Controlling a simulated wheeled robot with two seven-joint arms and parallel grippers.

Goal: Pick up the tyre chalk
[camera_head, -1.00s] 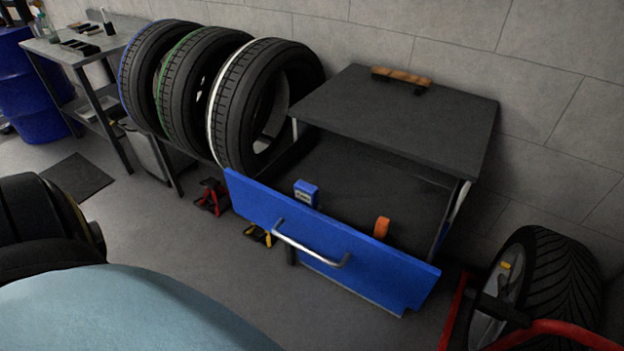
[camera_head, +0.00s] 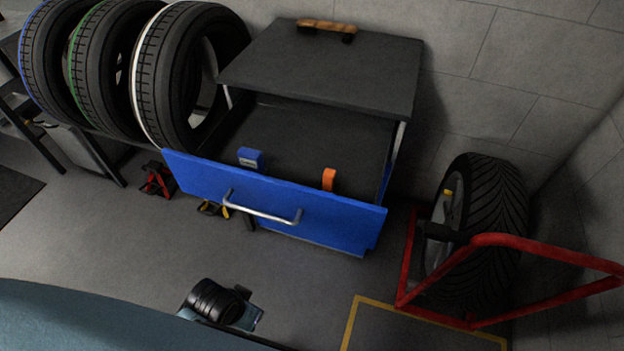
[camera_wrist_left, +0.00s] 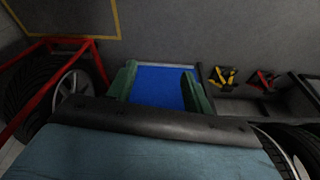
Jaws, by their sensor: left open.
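The open drawer (camera_head: 290,213) has a blue front with a silver handle (camera_head: 262,210) and a dark inside. In it stand a small blue box with a pale label (camera_head: 250,158) and a small orange piece (camera_head: 329,179), both just behind the front. I cannot tell for sure which one is the tyre chalk. In the left wrist view my left gripper (camera_wrist_left: 158,82) has two green fingers standing apart, with nothing held between them. A blue surface, likely the drawer front, shows beyond them. My right gripper is in no view.
The cabinet top (camera_head: 325,65) overhangs the back of the drawer and carries a wooden-handled brush (camera_head: 326,26). Tyres (camera_head: 165,80) stand on a rack at left. A red frame (camera_head: 480,240) with a wheel (camera_head: 492,215) is at right. Floor before the drawer is mostly clear.

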